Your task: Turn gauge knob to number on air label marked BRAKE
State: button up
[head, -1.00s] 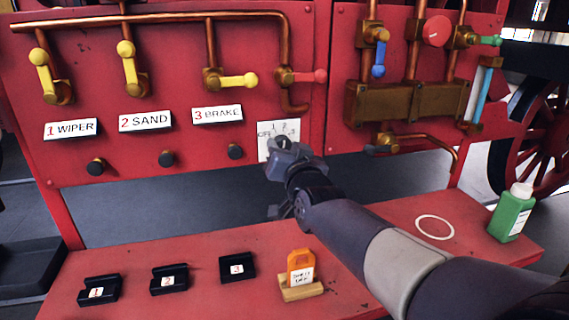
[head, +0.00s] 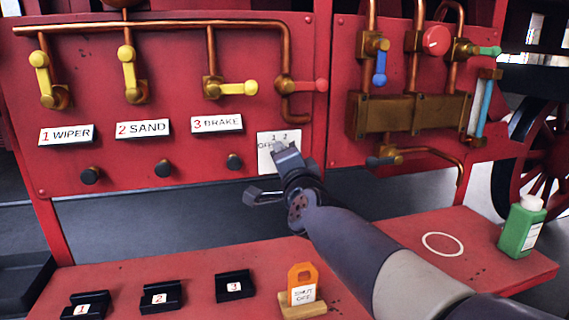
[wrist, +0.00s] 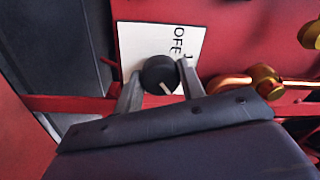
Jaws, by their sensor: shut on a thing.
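The gauge knob (wrist: 158,72) is round and black with a white pointer line. In the wrist view it sits between the two fingers of my gripper (wrist: 160,80), which are shut on it. The pointer slants toward the lower right of that view. Beside it the white dial plate (wrist: 150,38) shows OFF and part of a 1. In the head view my gripper (head: 288,152) covers the knob and part of the plate (head: 265,158); 1 and 2 show along its top. The air label BRAKE (head: 217,124) carries a red 3.
Labels 1 WIPER (head: 66,134) and 2 SAND (head: 143,128) hang left of BRAKE on the red panel. Below, the red shelf holds black numbered holders (head: 235,284), an orange tag (head: 301,278) on a wooden stand and a green bottle (head: 521,228). Brass pipes and valves surround the plate.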

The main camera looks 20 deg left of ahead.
jog(key=shift+m, duration=0.6)
jog(key=o, duration=1)
jog(key=v, duration=1.1)
jog(key=shift+p, duration=0.3)
jog(key=shift+w+a, duration=0.1)
jog(key=shift+w, duration=0.05)
